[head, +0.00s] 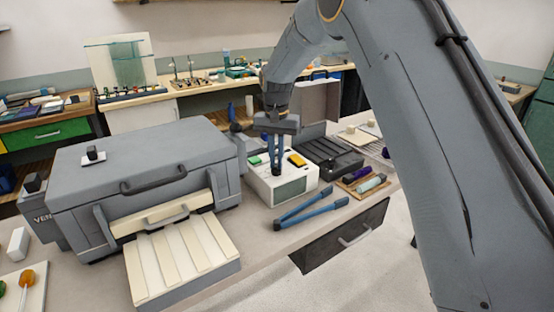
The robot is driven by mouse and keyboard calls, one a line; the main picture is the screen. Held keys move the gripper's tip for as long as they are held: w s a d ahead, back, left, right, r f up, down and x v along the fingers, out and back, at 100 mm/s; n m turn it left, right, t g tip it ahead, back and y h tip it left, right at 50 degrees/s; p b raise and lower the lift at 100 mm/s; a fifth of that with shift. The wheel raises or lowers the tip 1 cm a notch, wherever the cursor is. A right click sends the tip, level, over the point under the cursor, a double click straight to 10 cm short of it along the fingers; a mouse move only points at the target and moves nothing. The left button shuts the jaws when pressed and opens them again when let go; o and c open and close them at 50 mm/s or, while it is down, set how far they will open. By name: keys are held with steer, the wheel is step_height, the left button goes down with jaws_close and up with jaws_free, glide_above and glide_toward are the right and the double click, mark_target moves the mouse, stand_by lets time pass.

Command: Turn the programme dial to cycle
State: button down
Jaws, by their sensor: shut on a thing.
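A white control box (290,189) stands on the bench right of the big grey kiln-like unit. My gripper (277,171) points down at the top of this box, between the two buttons. Its blue-grey fingers are shut on the programme dial, which they and its small size almost wholly hide. The dial's marks and its pointing direction cannot be made out.
The grey unit (140,165) with handles stands to the left, a ribbed cream tray (178,262) before it. Blue-handled tongs (312,211) lie in front of the box. A black open case (330,153) and a small tray with rods (367,184) are to the right.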

mark_target(276, 164)
steer(key=shift+w+r, duration=0.2)
steer(key=shift+w, duration=0.05)
steer(key=c, duration=2)
jaws_free()
steer(key=shift+o, duration=0.8)
steer(key=shift+s+f, duration=0.1)
steer(key=shift+f, duration=0.05)
step_height(276, 164, up, 8)
steer(key=b, duration=0.2)
steer(key=s+d+f, duration=0.4)
steer(key=s+d, duration=0.2)
steer(key=s, duration=0.5)
steer(key=s+d+f+n, duration=0.1)
steer(key=s+d+f, duration=0.2)
steer(key=s+d, duration=0.4)
steer(key=s+d+f+n+t, duration=0.1)
steer(key=s+d+f, duration=0.3)
steer(key=s, duration=1.1)
steer(key=d, duration=0.3)
steer(key=shift+f, duration=0.35)
